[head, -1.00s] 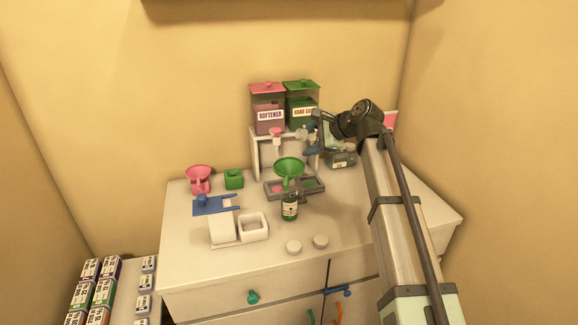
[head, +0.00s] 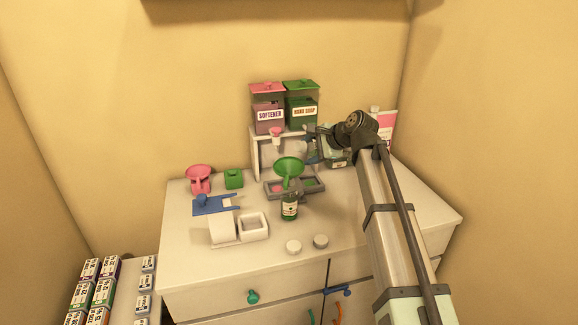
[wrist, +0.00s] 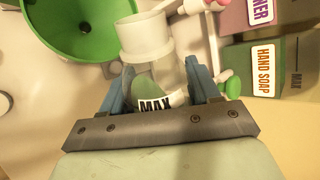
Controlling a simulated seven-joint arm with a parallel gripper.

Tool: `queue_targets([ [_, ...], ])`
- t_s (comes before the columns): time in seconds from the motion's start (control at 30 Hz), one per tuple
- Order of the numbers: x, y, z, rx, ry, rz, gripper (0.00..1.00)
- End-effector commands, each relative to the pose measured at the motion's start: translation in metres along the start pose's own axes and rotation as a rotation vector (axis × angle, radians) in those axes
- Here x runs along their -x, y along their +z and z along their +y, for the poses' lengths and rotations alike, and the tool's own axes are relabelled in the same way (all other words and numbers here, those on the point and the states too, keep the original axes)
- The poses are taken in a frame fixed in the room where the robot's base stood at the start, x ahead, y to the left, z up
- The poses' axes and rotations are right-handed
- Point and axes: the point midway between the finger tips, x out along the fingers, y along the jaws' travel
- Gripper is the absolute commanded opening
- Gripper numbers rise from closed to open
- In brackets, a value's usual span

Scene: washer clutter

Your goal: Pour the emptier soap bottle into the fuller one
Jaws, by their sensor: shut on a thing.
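A dark green soap bottle (head: 289,208) with a pale label stands on the counter, with a green funnel (head: 288,168) at its top. My gripper (head: 313,156) is right of the funnel and slightly above it. In the wrist view my gripper (wrist: 158,88) has its blue fingers shut on a clear bottle (wrist: 168,72). This bottle has a MAX label and some green liquid low inside. Its open white neck points away from the palm, close to the funnel (wrist: 75,22). The held bottle is hard to make out in the head view.
Behind stands a rack with softener (head: 267,114) and hand soap (head: 302,112) dispensers. A grey tray (head: 315,187) lies below. Two white caps (head: 293,246) lie at the front.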

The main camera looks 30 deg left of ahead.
Motion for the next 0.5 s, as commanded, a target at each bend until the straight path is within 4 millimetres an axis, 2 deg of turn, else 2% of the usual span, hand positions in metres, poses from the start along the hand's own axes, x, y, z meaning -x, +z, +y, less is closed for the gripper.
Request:
queue_targets([
  [0.5, 0.010, 0.009, -0.011, 0.053, -0.001, 0.047, 0.28],
])
